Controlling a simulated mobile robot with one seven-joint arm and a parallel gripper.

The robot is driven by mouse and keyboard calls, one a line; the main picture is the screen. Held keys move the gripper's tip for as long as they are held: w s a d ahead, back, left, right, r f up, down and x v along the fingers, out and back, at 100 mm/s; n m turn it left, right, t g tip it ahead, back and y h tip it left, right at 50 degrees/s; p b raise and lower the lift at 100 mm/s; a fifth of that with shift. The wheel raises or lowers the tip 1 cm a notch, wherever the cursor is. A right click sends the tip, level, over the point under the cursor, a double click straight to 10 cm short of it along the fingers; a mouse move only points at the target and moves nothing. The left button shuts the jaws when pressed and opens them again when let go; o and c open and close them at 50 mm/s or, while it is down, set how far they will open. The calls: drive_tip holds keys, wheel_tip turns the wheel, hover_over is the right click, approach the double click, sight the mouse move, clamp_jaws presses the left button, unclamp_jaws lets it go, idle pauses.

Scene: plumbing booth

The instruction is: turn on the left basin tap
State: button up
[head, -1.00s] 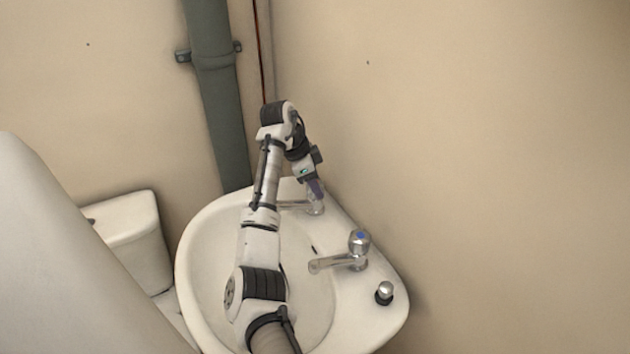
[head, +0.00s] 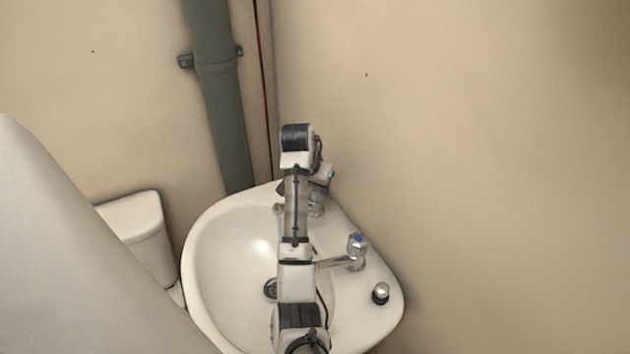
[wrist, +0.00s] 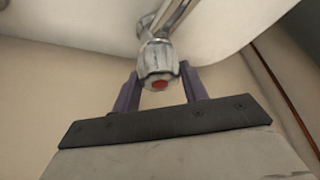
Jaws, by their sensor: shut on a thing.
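The left basin tap is chrome with a red-marked knob (wrist: 157,66). In the head view the tap (head: 317,208) stands at the back of the basin, partly hidden behind my arm. My gripper (wrist: 159,76) is shut on the knob, with one purple finger on each side of it. In the head view the fingers are mostly hidden by my arm. The tap's spout runs up and to the right in the wrist view.
A second tap with a blue-marked knob (head: 357,244) stands nearer on the white basin (head: 215,260). A small chrome-topped fitting (head: 381,293) is on the rim. A grey-green pipe (head: 220,100) and white cistern (head: 135,222) are at left. The wall is close on the right.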

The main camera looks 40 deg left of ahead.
drive_tip(key=n+p, duration=0.1)
drive_tip(key=n, duration=0.1)
drive_tip(key=n+y+p, duration=0.1)
drive_tip(key=n, duration=0.1)
drive_tip(key=shift+d+r+n+g+y, duration=0.1)
drive_tip(key=shift+n+g+y, duration=0.2)
drive_tip(key=shift+g, duration=0.1)
drive_tip(key=n+g+y, duration=0.1)
drive_tip(key=n, duration=0.3)
drive_tip(key=shift+n, duration=0.4)
drive_tip(key=o, duration=1)
drive_tip(key=v, duration=1.3)
drive_tip(key=shift+d+r, duration=0.2)
drive_tip(key=shift+r, duration=0.1)
